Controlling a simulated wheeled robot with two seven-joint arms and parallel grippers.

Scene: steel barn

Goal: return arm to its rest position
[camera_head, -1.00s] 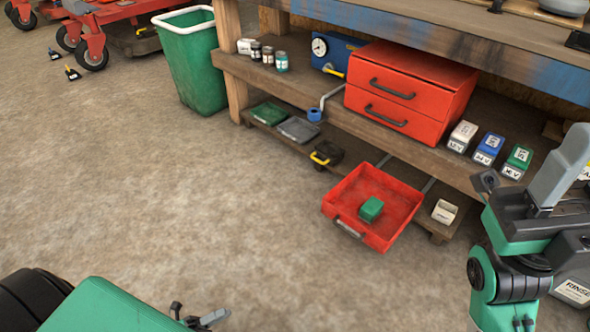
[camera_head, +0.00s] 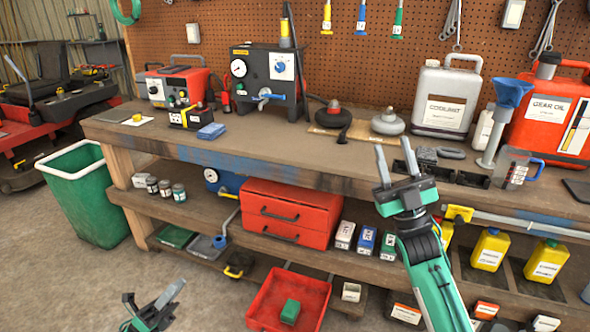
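My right gripper (camera_head: 395,155) stands upright in front of the workbench (camera_head: 270,150). Its two grey fingers point up and are apart, with nothing seen between them. Its green and black arm rises from the bottom right and covers part of the lower shelf. My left gripper (camera_head: 154,296) is low at the bottom left, over the floor in front of the bench. Its fingers are spread and nothing shows between them. Most of the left arm is out of view.
A pulled-out red tray (camera_head: 262,308) holding a green block (camera_head: 290,311) lies low, right of my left gripper. A green bin (camera_head: 88,205) stands left. A coolant jug (camera_head: 445,95) and blue funnel (camera_head: 510,93) stand behind and right of my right gripper.

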